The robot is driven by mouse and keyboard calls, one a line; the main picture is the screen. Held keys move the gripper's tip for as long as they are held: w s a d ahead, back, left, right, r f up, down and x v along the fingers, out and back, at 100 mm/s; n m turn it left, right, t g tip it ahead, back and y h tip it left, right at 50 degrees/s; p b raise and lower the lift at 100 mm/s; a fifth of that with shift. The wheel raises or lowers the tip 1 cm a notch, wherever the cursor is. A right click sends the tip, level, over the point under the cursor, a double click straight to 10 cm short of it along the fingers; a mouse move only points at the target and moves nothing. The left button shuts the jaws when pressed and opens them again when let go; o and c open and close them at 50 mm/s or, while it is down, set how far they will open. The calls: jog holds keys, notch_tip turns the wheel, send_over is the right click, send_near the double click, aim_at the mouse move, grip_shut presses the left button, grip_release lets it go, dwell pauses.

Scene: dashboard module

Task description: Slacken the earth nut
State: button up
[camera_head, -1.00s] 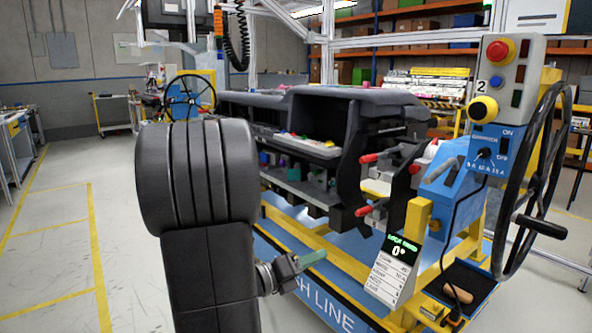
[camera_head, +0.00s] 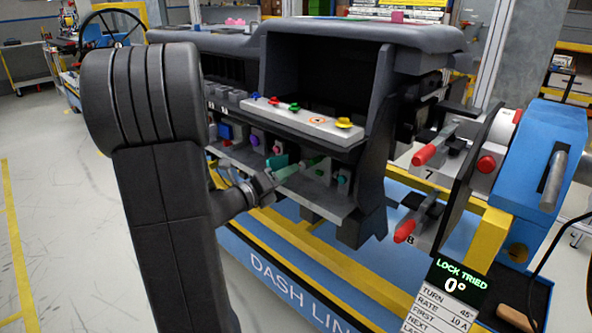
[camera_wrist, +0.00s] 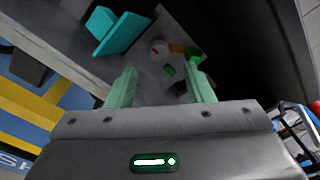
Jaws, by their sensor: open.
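My gripper (camera_head: 298,168) reaches into the lower shelf of the dashboard module (camera_head: 345,112), at its row of small fittings. In the wrist view, its two pale green fingers (camera_wrist: 162,86) are apart, with nothing held between them. Beyond the fingertips is a grey bracket (camera_wrist: 185,30) bearing a pale round part with a red mark (camera_wrist: 158,50), an orange piece (camera_wrist: 178,47) and small green pieces (camera_wrist: 169,71). I cannot tell which of these is the earth nut. A teal block (camera_wrist: 118,36) stands left of the fingers.
Coloured knobs (camera_head: 294,107) line the ledge above my gripper. Red-handled clamps (camera_head: 425,154) and a blue stand (camera_head: 553,135) are at the right. A display (camera_head: 455,278) reads "LOCK TRIED 0°". The shelf's dark wall (camera_wrist: 260,45) is close on the right in the wrist view.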

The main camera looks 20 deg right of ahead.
aim_at(302, 166)
jog(key=shift+x, duration=2.3)
jog(key=shift+w, duration=0.15)
jog(key=c, duration=1)
